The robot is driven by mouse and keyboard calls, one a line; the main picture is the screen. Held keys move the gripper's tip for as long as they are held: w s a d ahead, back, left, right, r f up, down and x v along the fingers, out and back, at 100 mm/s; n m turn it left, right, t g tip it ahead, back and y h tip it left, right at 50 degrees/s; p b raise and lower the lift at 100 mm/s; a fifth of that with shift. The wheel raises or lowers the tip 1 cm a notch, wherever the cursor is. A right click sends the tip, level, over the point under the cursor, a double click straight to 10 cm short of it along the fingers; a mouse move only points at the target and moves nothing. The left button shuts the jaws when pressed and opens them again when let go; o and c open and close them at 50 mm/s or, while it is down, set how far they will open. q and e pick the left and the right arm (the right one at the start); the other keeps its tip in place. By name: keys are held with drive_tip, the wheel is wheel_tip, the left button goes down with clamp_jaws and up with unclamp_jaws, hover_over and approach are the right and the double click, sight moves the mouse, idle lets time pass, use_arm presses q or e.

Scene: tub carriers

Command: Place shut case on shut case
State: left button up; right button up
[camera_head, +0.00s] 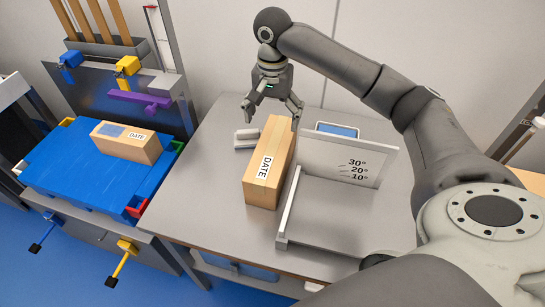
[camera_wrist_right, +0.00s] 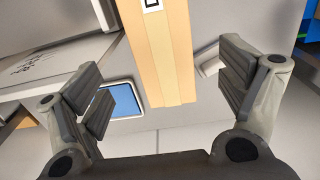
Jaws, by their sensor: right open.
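A long tan shut case (camera_head: 268,170) with a DATE label lies on the grey table. My right gripper (camera_head: 272,112) is open at the far end of the case on the table. In the right wrist view that case (camera_wrist_right: 158,50) shows between the two spread fingers, with a gap on each side. I cannot tell how far the fingertips reach down beside it. My left gripper is not in view.
A grey angled fixture (camera_head: 345,160) marked 30°, 20°, 10° stands right of the case on the grey table (camera_head: 215,195). A small grey metal piece (camera_head: 245,138) lies left of the case. The blue surface (camera_head: 75,180) has free room around its case. Clamps (camera_head: 128,68) stand behind it.

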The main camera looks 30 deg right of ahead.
sight(273, 155)
wheel_tip(273, 155, down, 7)
drive_tip(key=shift+r, duration=0.1)
wheel_tip(273, 155, down, 8)
drive_tip(key=shift+s+r, duration=0.1)
drive_tip(key=shift+r, duration=0.1)
drive_tip(key=shift+f, duration=0.35)
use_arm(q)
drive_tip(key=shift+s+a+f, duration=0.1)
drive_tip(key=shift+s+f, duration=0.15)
use_arm(e)
drive_tip(key=c, duration=1.6)
drive_tip(key=shift+r, duration=0.1)
drive_tip(key=shift+c, duration=1.1)
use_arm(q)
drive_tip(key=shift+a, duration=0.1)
